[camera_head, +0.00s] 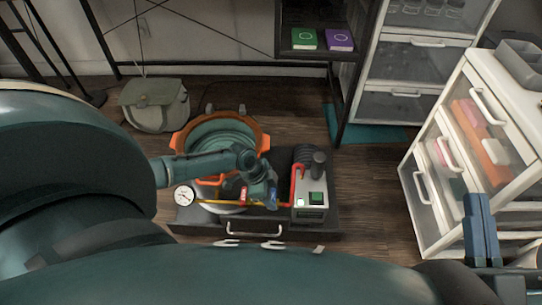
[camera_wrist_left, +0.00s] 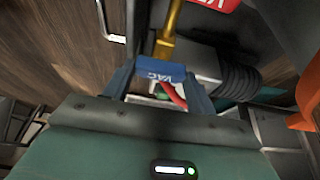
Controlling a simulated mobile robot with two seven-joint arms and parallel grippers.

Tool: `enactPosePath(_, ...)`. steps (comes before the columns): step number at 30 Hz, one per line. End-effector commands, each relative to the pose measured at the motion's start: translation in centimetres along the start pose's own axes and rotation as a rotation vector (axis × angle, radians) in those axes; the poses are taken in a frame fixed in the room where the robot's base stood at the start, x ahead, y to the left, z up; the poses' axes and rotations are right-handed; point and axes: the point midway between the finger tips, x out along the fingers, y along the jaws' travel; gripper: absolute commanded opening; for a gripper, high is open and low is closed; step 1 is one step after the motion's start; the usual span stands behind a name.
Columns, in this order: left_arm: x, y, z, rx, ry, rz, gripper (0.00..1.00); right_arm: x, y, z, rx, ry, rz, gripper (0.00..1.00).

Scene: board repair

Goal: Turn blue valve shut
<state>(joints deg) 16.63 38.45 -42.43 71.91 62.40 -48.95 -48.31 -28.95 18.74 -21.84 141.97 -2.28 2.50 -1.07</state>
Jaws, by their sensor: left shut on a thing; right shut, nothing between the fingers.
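The blue valve handle (camera_head: 273,200) sits at the right part of a brass pipe (camera_head: 222,202), near the pump box. In the left wrist view the blue handle (camera_wrist_left: 160,69), marked "VAC", lies between my two fingers. My left gripper (camera_head: 263,192) is shut on it; in the wrist view the fingers (camera_wrist_left: 157,80) are on both sides of the handle. A red handle (camera_head: 243,195) sits further left on the pipe and shows at the top of the wrist view (camera_wrist_left: 217,4). My right gripper (camera_head: 480,228) is shut and empty at the right, away from the valve.
A gauge (camera_head: 184,195) stands at the pipe's left end. A pump box (camera_head: 312,202) with a green switch and red hose is just right of the valve. An orange-rimmed pot (camera_head: 262,142) is behind. A white drawer unit (camera_head: 428,215) stands at right.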

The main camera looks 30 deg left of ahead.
Motion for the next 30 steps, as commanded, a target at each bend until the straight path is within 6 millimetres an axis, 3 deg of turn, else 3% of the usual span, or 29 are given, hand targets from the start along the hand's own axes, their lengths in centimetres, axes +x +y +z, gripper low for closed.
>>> enactPosePath(16,0.07,0.09,0.10,0.024,-0.003,0.010,0.34,0.18,0.19,-0.25,-0.016,0.021,0.000,0.00)
enactPosePath(17,0.07,0.09,0.10,0.024,-0.003,0.010,0.59,0.18,0.20,-0.25,-0.016,0.021,0.000,0.00)
enactPosePath(18,0.07,0.09,0.09,0.024,-0.003,0.010,0.62,0.18,0.20,-0.25,-0.016,0.021,0.000,0.00)
enactPosePath(24,0.04,0.04,0.05,0.022,-0.002,0.009,0.78,0.18,0.21,-0.25,-0.017,0.021,0.001,0.00)
enactPosePath(30,0.01,0.02,0.01,0.021,-0.001,0.009,0.78,0.18,0.21,-0.26,-0.017,0.021,0.001,0.00)
